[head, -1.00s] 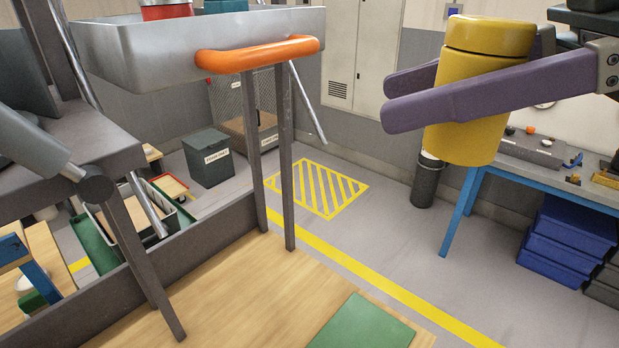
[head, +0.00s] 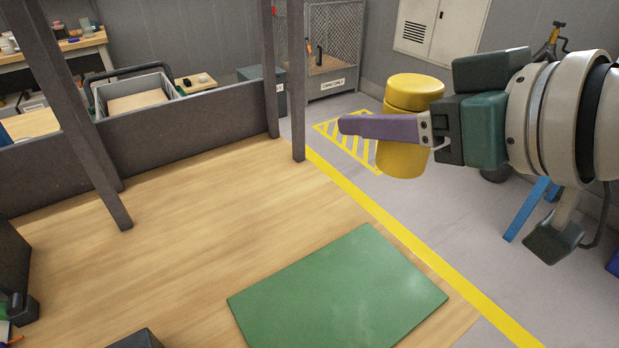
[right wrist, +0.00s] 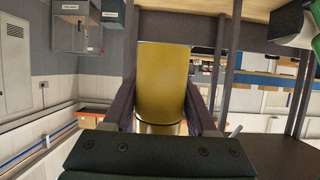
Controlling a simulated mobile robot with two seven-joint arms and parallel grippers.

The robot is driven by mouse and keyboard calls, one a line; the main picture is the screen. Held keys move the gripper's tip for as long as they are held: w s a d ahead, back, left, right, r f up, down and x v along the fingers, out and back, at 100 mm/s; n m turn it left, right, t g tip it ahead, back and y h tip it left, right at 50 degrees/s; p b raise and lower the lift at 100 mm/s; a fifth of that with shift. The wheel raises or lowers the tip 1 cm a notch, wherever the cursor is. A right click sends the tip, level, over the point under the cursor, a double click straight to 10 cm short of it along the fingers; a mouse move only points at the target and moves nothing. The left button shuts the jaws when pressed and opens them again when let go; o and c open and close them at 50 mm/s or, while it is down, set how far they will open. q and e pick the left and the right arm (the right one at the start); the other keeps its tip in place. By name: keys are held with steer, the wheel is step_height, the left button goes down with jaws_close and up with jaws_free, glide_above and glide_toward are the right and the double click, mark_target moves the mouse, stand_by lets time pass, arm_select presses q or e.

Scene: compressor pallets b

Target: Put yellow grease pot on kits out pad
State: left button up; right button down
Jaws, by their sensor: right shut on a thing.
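The yellow grease pot (head: 403,158) is a yellow cylinder with a lid, held upright in my right gripper (head: 366,122). One purple finger lies across the near side of the pot; the far finger is hidden behind it. The pot also shows in the right wrist view (right wrist: 162,82), between both fingers of the right gripper (right wrist: 160,103). A flat green pad (head: 340,292), which looks like the kits out pad, lies bare on the wooden table. The pot is above and beyond the pad's far right side, apart from it. I cannot make out my left gripper.
The wooden table top (head: 190,220) is mostly clear. Dark upright posts (head: 286,80) and a low grey wall (head: 185,133) bound its far side. A yellow floor line (head: 400,235) runs past its right edge. A grey crate (head: 135,97) stands beyond the wall.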

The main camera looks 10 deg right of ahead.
step_height(320, 180, down, 8)
steer(key=w+a+m+h+b, duration=0.1)
steer(key=w+a+h+b, duration=0.15)
steer(key=b, duration=0.45)
arm_select(q)
step_height(320, 180, down, 14)
steer(key=b, duration=0.4)
steer(key=shift+d+f+b, duration=0.1)
steer(key=shift+f+b, duration=0.1)
steer(key=shift+b, duration=0.2)
arm_select(e)
steer(key=t, duration=0.1)
glide_above(332, 287)
steer(key=shift+m+y, duration=0.3)
steer(key=shift+y, duration=0.05)
step_height(332, 287, down, 16)
steer(key=shift+r, duration=0.2)
arm_select(q)
steer(key=shift+f+b, duration=0.65)
steer(key=shift+b, duration=0.05)
arm_select(e)
steer(key=shift+f, duration=1.95)
arm_select(q)
steer(key=shift+f, duration=0.1)
arm_select(e)
steer(key=shift+f, duration=0.15)
steer(key=shift+c, duration=1)
jaws_free()
